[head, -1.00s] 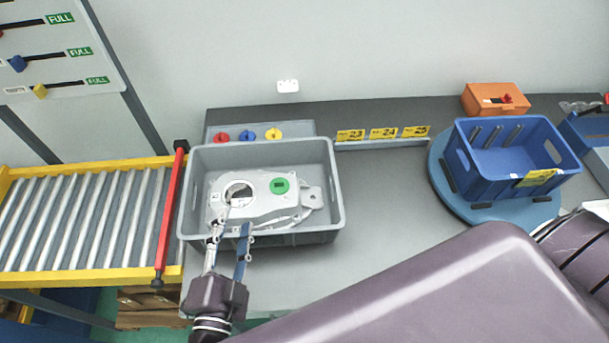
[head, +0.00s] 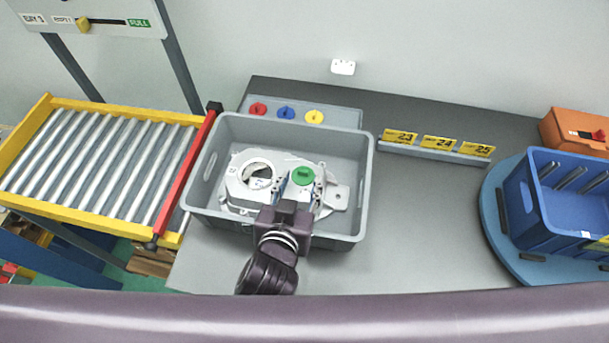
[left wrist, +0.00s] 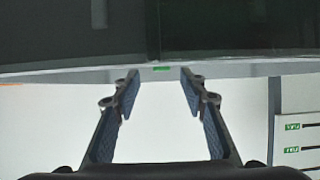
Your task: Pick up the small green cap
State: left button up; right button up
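The green cap (head: 303,174) is round and sits on the silver casting (head: 341,197), right of its large round opening. The casting lies in the grey tote (head: 218,125). My left gripper (head: 299,190) reaches in over the tote's near wall, just in front of the cap. Its fingers stand apart, one to each side of the cap's near edge. In the left wrist view the gripper (left wrist: 160,80) is open and empty, with a thin green strip (left wrist: 161,69), probably the cap, between and beyond the fingertips. My right gripper is not in view.
A roller conveyor (head: 100,165) with a red bar (head: 185,180) adjoins the tote on the left. Red, blue and yellow knobs (head: 286,113) stand behind it. A number rail (head: 435,152), blue crate (head: 560,205) and orange box (head: 578,131) are to the right. The grey tabletop between is clear.

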aim_at(303, 172)
pick_arm(q)
jog(key=b+x, duration=0.1)
jog(key=x, duration=0.1)
jog(key=shift+w+f, duration=0.2)
jog(key=shift+w+f+b, duration=0.2)
jog(key=shift+w+b, duration=0.1)
jog(key=shift+w, duration=0.3)
jog(key=shift+d, duration=0.1)
jog(key=shift+c, duration=0.2)
jog(key=c, duration=0.8)
